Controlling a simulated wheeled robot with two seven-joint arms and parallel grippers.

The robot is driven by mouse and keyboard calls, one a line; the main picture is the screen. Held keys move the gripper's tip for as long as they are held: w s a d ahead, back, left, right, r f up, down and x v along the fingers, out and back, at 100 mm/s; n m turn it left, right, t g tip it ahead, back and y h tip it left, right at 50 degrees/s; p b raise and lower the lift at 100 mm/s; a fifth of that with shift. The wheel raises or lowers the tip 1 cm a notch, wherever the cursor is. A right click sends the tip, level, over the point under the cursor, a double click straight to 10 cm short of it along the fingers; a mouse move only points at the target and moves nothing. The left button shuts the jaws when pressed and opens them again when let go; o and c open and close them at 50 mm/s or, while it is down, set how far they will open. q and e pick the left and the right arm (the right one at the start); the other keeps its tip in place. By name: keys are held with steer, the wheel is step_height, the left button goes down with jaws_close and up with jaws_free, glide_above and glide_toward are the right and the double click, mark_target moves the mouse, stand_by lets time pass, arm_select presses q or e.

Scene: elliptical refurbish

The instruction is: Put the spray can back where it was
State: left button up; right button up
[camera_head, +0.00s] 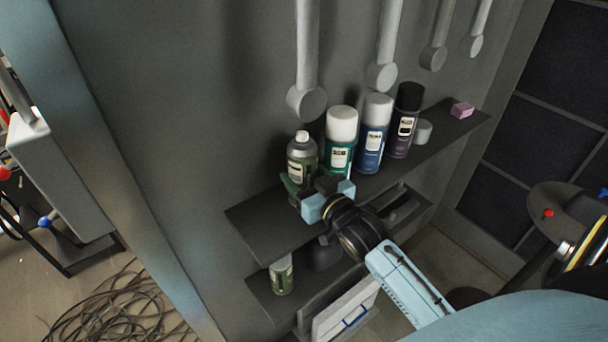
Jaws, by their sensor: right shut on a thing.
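I cannot tell whether the base touches the upper shelf (262,224). The can looks nearly upright, just left of a green can with a white cap (341,140). My left gripper is not in view.
A blue can (373,135), a black-capped can (404,122), a grey cup (423,132) and a pink block (462,110) stand further right. Grey rods (307,100) hang above. The lower shelf holds a green can (282,275). Cables (120,315) lie on the floor.

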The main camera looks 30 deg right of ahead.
steer(key=o, duration=1.5)
steer(key=shift+f, duration=0.1)
steer(key=s+b, duration=0.1)
steer(key=s, duration=1.1)
